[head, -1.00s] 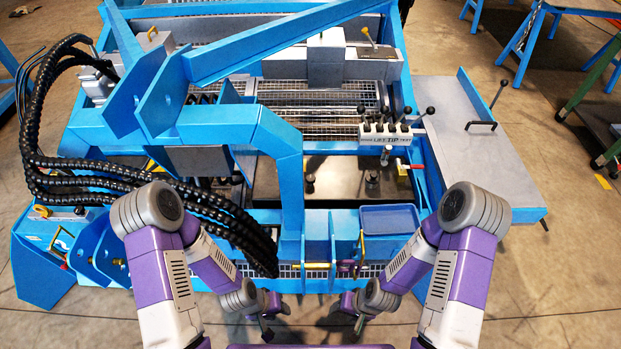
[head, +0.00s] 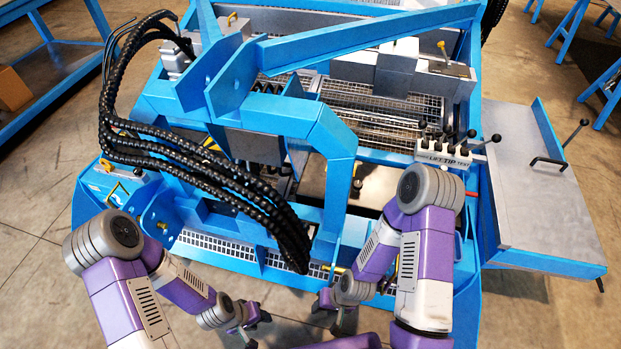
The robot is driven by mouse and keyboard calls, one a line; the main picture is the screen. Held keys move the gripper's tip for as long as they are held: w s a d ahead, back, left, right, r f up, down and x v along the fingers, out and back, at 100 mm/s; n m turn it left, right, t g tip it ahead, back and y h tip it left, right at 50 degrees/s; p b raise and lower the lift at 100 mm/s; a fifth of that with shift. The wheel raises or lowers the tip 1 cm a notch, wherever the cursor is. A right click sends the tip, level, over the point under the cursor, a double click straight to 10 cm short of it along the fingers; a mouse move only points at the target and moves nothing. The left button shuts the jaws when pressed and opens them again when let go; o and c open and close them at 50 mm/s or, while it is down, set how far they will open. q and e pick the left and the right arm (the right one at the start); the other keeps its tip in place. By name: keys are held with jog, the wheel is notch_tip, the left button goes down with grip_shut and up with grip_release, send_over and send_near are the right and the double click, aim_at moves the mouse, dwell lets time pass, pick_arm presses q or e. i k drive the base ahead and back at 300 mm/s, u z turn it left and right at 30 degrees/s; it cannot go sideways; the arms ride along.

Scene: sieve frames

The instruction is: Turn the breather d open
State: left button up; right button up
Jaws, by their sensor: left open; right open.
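I cannot make out a label that marks breather d. Small yellow handles show on the machine: one on the back right grey box (head: 441,47), one at the back left (head: 232,18), one on the left blue box (head: 107,165) and a partly hidden one at the front rail (head: 334,270). My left gripper (head: 256,328) is open and empty, low in front of the machine's front edge. My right gripper (head: 333,312) is open and empty to its right, also in front of the machine. Neither touches a handle.
A blue bent arm (head: 335,160) and thick black hoses (head: 150,155) cross the machine's left and middle. Floor is free at the left.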

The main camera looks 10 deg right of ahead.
aim_at(357, 185)
jog(key=u, duration=2.55)
jog(key=k, duration=1.1)
jog(key=z, duration=1.75)
jog(key=i, duration=0.5)
